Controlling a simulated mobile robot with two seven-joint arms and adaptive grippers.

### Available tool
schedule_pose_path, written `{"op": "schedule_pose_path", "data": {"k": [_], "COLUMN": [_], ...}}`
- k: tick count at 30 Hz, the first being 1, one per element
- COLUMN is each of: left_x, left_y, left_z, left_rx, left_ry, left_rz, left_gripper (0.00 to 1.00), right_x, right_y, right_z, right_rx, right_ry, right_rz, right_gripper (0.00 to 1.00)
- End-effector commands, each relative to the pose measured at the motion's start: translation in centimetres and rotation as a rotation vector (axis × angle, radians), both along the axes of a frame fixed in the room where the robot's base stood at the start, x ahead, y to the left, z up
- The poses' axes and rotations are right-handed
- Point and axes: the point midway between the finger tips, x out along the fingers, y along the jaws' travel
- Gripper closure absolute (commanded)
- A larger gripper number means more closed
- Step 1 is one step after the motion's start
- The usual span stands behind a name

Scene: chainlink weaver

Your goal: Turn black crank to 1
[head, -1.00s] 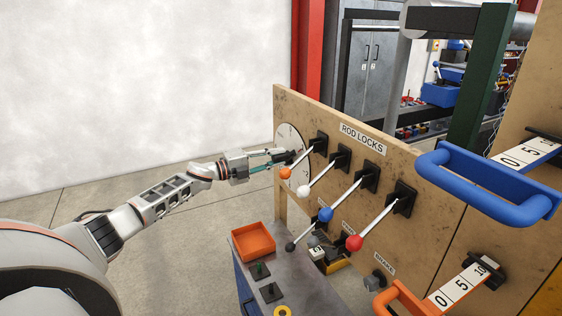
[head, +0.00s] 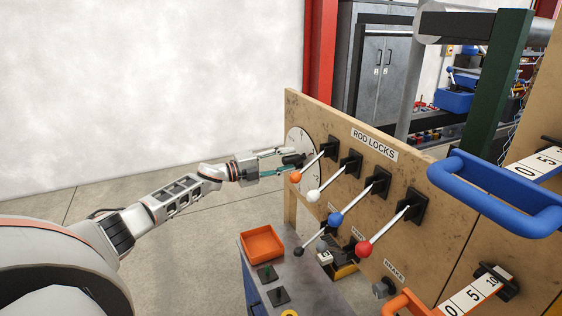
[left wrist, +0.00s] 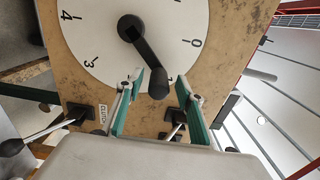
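The black crank (left wrist: 142,52) is mounted on a round white dial (left wrist: 85,35), and its knob end hangs down and right of the hub in the left wrist view. The figures 4, 3 and 0 can be read on the dial. My left gripper (left wrist: 160,80) has its two green fingers apart, with the crank's knob between the fingertips; I see gaps on both sides. In the head view my left gripper (head: 282,168) is at the crank (head: 293,159), in front of the dial (head: 300,143), partly hiding both. My right gripper is not in view.
Rod lock levers with orange (head: 295,177), white (head: 313,196), blue (head: 335,219) and red (head: 363,248) knobs stick out right of the dial. An orange tray (head: 263,243) is on a grey cart below. A blue handle (head: 490,190) juts out at right.

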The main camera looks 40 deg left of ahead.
Motion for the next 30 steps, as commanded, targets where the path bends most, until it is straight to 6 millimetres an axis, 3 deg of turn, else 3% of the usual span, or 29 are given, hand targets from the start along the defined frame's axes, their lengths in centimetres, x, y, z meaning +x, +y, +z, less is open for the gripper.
{"op": "schedule_pose_path", "data": {"k": [5, 21, 30], "left_x": [-1.3, -8.7, -10.2], "left_y": [0.9, 5.2, 6.0], "left_z": [-0.2, -0.1, 0.0], "left_rx": [0.002, 0.002, 0.001], "left_ry": [0.002, 0.001, -0.002], "left_rz": [0.002, 0.001, 0.000], "left_gripper": [0.63, 0.63, 0.63], "right_x": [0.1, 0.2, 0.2], "right_y": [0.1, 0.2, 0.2], "right_z": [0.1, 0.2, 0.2], "right_rx": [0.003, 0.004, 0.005], "right_ry": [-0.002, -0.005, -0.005], "right_rz": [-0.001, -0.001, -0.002], "right_gripper": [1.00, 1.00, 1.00]}}
